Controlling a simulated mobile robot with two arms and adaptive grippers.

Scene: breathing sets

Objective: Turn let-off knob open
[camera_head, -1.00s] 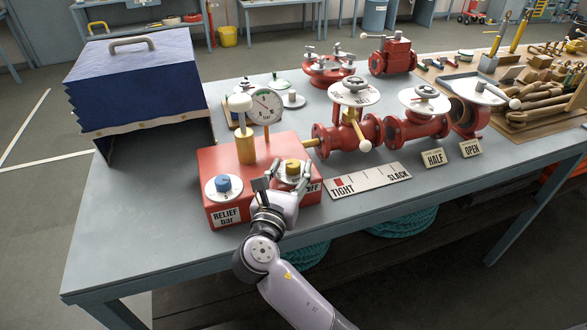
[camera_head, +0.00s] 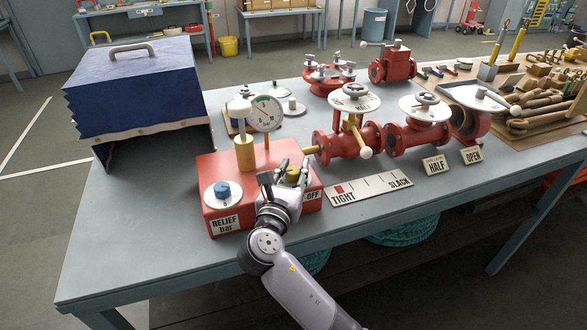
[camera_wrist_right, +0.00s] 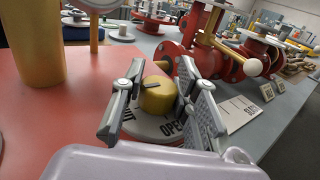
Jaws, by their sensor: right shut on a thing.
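The let-off knob is yellow and round with a dark pointer line. It sits on a white dial plate (camera_wrist_right: 150,128) lettered "OPEN" on the red box (camera_head: 212,165). My right gripper (camera_head: 283,172) comes from the front and is shut on the let-off knob (camera_head: 293,174). In the right wrist view the two grey fingers stand on either side of the knob (camera_wrist_right: 158,97). The fingers hide part of the dial's lettering. My left gripper is not in view.
A blue relief knob (camera_head: 222,189), a brass post (camera_head: 246,154) and a gauge (camera_head: 265,114) stand on the same box. Red valves (camera_head: 345,147) stand to the right behind a TIGHT–SLACK strip (camera_head: 368,186). A blue bellows (camera_head: 130,90) stands at left.

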